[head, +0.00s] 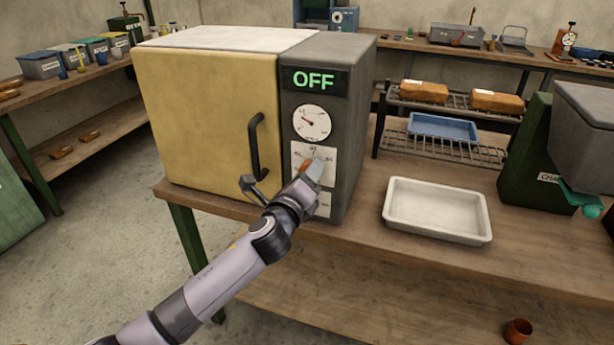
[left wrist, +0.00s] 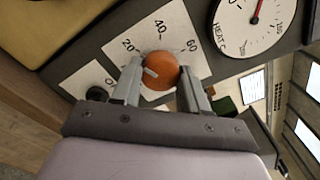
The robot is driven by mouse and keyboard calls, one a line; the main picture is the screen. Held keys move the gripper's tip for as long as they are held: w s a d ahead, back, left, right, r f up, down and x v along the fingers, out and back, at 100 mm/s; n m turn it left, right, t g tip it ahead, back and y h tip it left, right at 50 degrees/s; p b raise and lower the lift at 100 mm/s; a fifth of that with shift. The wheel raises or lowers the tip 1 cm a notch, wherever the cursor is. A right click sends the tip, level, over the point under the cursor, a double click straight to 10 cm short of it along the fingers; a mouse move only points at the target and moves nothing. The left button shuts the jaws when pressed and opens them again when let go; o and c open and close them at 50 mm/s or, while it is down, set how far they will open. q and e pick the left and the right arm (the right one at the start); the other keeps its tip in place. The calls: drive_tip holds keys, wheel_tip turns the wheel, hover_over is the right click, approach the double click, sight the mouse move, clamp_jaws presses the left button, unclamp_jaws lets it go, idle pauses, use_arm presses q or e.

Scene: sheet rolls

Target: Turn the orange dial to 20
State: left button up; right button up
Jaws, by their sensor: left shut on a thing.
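The orange dial (left wrist: 162,72) sits on a white scale plate (left wrist: 178,22) marked 20, 40 and 60 on the oven front. My left gripper (left wrist: 160,88) has its two fingers on either side of the dial, shut on it. A short pale mark on the dial lies on its left side and slants up and left, roughly toward the 20. In the head view my left gripper (head: 309,171) reaches the oven's control panel and hides much of the dial. The oven (head: 208,105) shows OFF in green. My right gripper is not in view.
A heat gauge (head: 312,123) is above the dial, and a small black knob (left wrist: 97,94) is below it. The oven door's black handle (head: 257,147) stands out just left of my gripper. An empty white tray (head: 437,212) lies on the bench to the right.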

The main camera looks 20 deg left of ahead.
use_arm(q)
drive_tip(key=shift+f+n, duration=0.1)
drive_tip(key=shift+n, duration=0.4)
idle(0.3)
drive_tip(key=o, duration=1.1)
drive_tip(key=shift+c, duration=0.2)
drive_tip(key=shift+s, duration=0.1)
drive_tip(key=s, duration=0.7)
drive_tip(key=shift+a, duration=0.1)
